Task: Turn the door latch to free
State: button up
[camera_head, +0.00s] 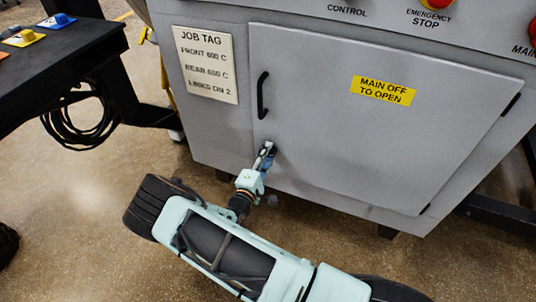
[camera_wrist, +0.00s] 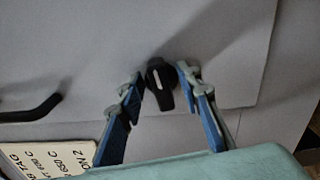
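The door latch (camera_wrist: 161,87) is a small black turn knob with a white line on its face, seen in the wrist view. Its tail points down in that picture, tilted slightly right. It sits on the grey cabinet door (camera_head: 345,135), near the door's lower left edge in the head view, where my gripper mostly hides it. My gripper (camera_wrist: 159,82) is open, with one blue-and-grey finger on each side of the latch. A gap shows on the left; the right fingertip is very close, and I cannot tell if it touches. In the head view my gripper (camera_head: 264,158) is at the door.
A black door handle (camera_head: 262,95) stands out above the latch. A white job tag (camera_head: 206,64) is left of the door, and a yellow sign (camera_head: 384,91) is on it. A black table (camera_head: 62,62) stands at the left with coiled cable (camera_head: 85,132) below. Floor in front is open.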

jog(key=shift+s, duration=0.15)
jog(key=v, duration=1.1)
jog(key=shift+s+a, duration=0.15)
jog(key=shift+s, duration=0.25)
jog(key=shift+r, duration=0.1)
